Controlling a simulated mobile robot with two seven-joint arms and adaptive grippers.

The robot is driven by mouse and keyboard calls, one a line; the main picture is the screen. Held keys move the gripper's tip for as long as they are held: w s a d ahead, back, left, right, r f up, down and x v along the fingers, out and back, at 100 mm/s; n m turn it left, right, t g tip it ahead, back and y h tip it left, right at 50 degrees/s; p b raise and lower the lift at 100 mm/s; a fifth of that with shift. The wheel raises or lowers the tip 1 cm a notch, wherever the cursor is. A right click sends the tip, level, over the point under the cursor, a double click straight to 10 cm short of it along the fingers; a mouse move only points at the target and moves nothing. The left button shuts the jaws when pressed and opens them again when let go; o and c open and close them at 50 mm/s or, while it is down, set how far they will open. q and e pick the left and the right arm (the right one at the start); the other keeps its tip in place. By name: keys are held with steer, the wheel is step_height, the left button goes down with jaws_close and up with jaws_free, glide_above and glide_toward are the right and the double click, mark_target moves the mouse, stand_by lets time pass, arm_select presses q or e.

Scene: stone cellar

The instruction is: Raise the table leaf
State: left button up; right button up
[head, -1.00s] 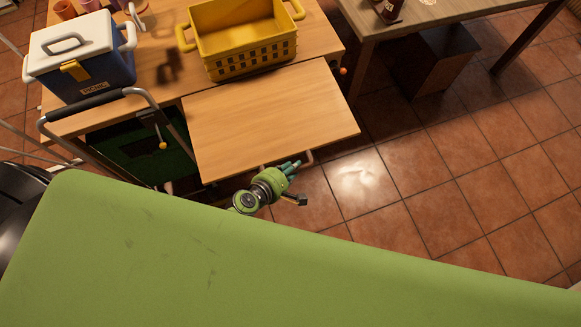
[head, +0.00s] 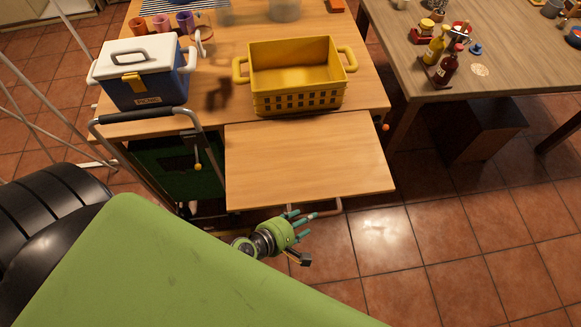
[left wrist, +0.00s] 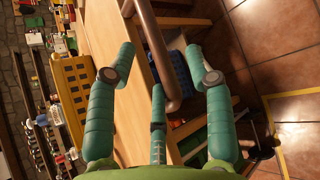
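The wooden table leaf (head: 305,165) extends from the near edge of the wooden table (head: 365,92). I cannot tell its exact tilt. A metal bar handle (head: 327,212) runs along its near edge. My left gripper (head: 303,222), green with teal fingers, is just in front of that edge. In the left wrist view its fingers (left wrist: 165,75) are spread, with the metal bar (left wrist: 158,50) showing between them and the leaf (left wrist: 108,35) behind. Nothing is gripped; contact with the bar is unclear. My right gripper is out of view.
On the table stand a yellow basket (head: 297,97), a blue and white cooler (head: 150,88) and several cups (head: 162,25). A black cart handle (head: 140,115) is left of the leaf. A second table (head: 430,80) holds bottles. Tiled floor (head: 470,240) is clear at right.

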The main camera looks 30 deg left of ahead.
arm_select(q)
steer(key=v, duration=0.5)
steer(key=shift+s+f, duration=0.1)
steer(key=shift+s, duration=0.1)
steer(key=s+a+f+m+g+y+b, duration=0.1)
steer(key=s+f+m+g, duration=0.2)
steer(key=f, duration=0.5)
steer(key=s+f+m+g+b, duration=0.1)
steer(key=s+f+m+b, duration=0.1)
steer(key=s+f+m, duration=0.45)
steer(key=s+a+f+m+g+y+b, duration=0.1)
steer(key=f+m, duration=0.2)
steer(key=f, duration=0.6)
steer(key=s+a+f+m+g+y+b, duration=0.2)
steer(key=s+a+f+m+g, duration=0.2)
steer(key=s+a+f+m, duration=0.3)
steer(key=s+f+m, duration=0.3)
steer(key=s+m, duration=0.1)
steer(key=shift+a+f+m+y, duration=0.25)
steer(key=shift+f+m+y, duration=0.05)
steer(key=shift+f+m, duration=0.05)
